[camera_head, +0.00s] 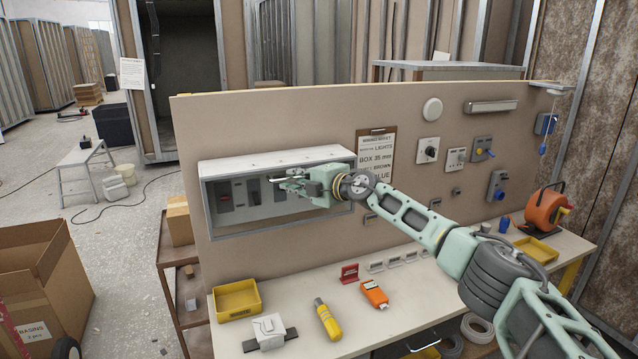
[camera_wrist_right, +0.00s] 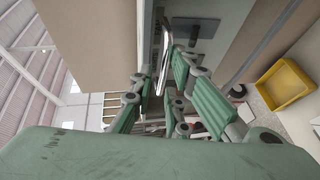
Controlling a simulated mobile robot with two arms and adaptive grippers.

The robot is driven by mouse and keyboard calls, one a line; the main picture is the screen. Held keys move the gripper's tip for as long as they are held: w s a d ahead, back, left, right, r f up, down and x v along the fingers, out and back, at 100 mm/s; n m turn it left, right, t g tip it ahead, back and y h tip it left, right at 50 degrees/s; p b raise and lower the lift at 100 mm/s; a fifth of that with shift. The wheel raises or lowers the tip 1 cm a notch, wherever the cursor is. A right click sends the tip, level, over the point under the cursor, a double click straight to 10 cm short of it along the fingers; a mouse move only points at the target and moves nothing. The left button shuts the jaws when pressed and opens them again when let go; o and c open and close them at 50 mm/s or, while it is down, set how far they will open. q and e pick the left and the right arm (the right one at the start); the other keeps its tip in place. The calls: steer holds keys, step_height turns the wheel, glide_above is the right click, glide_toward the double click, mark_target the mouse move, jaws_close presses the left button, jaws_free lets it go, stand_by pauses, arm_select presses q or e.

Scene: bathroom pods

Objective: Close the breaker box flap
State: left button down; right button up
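The breaker box (camera_head: 237,229) is a grey-white case on the beige upright panel, left of its middle. Its front shows open, with dark switches inside. A pale plate (camera_head: 262,161) runs along its top edge; I cannot tell whether this is the raised flap or the box's own top. My right gripper (camera_head: 282,180) is in front of the box opening, right of its middle. In the right wrist view its fingers (camera_wrist_right: 168,88) stand apart, with a bent metal bar (camera_wrist_right: 166,58) showing between or beyond them. Contact is unclear. My left gripper is out of view.
The workbench below holds a yellow tray (camera_head: 238,300), a yellow tool (camera_head: 327,319), an orange device (camera_head: 374,294) and a white block (camera_head: 269,330). A clipboard sign (camera_head: 375,155) and several switches are on the panel to the right. An orange reel (camera_head: 545,210) stands at the far right.

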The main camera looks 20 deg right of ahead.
steer(key=v, duration=0.9)
stand_by(0.3)
